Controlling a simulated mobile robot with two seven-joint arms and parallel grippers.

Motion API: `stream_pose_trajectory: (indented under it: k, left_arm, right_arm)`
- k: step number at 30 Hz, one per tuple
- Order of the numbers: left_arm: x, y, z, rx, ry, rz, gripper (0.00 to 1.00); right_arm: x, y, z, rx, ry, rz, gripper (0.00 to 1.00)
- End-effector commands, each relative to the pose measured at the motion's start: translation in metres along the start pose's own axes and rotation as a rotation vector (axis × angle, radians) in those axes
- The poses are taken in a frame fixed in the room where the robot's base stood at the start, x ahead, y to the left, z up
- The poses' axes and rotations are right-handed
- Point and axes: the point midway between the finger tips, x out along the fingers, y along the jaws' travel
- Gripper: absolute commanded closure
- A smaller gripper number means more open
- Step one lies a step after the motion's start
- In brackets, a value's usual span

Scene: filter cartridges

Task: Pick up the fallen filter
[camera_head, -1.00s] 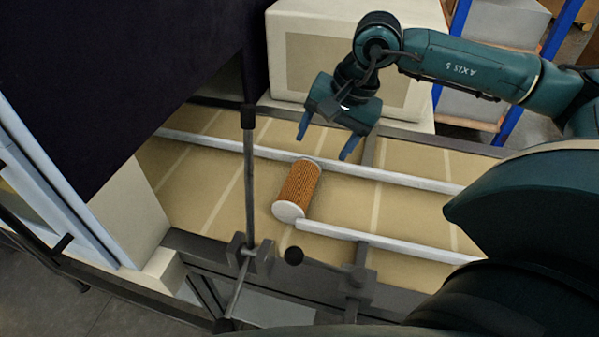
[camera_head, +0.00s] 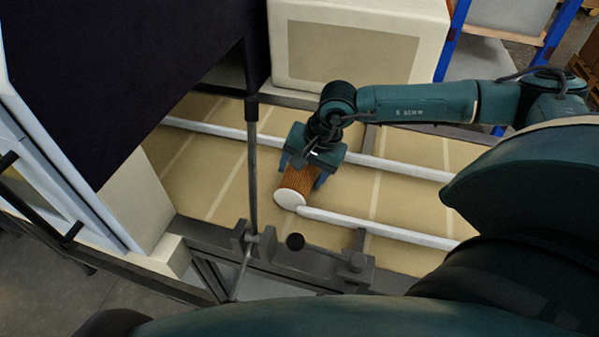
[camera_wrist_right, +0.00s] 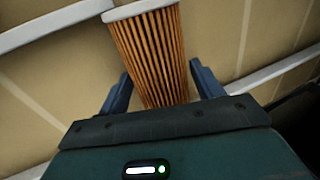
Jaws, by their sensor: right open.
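The fallen filter (camera_head: 293,186) is a cylinder with orange-brown pleats and white end caps. It lies on its side on the tan conveyor belt, its near white cap beside the end of the near white rail. My right gripper (camera_head: 302,177) is over the filter from the far side, one blue finger on each side of it. In the right wrist view, the filter (camera_wrist_right: 150,55) runs between the two blue fingers, and my right gripper (camera_wrist_right: 163,88) is open with gaps visible beside the pleats. The filter's far end is hidden under the gripper. My left gripper is not in view.
The tan belt (camera_head: 400,205) carries a far white rail (camera_head: 395,169) and a near white rail (camera_head: 385,228). A dark upright post (camera_head: 252,165) stands left of the filter. A dark hood covers the belt's left end. A cream box (camera_head: 355,15) stands behind the belt.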

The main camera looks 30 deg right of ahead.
Motion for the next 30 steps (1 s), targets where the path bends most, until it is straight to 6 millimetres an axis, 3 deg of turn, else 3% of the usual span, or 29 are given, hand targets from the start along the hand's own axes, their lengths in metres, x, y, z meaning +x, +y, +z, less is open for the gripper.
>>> stream_pose_trajectory:
  k: [8, 21, 30]
  left_arm:
    - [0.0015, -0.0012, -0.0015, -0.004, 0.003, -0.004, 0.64]
    - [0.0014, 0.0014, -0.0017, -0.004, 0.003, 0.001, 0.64]
    - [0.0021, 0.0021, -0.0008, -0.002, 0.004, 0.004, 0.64]
  right_arm:
    - [0.0026, 0.0001, -0.0002, 0.000, 0.000, -0.001, 0.36]
    - [0.0020, -0.0002, -0.0004, 0.000, 0.001, -0.001, 0.70]
    - [-0.0054, -0.0030, -0.0007, -0.001, 0.002, -0.002, 0.70]
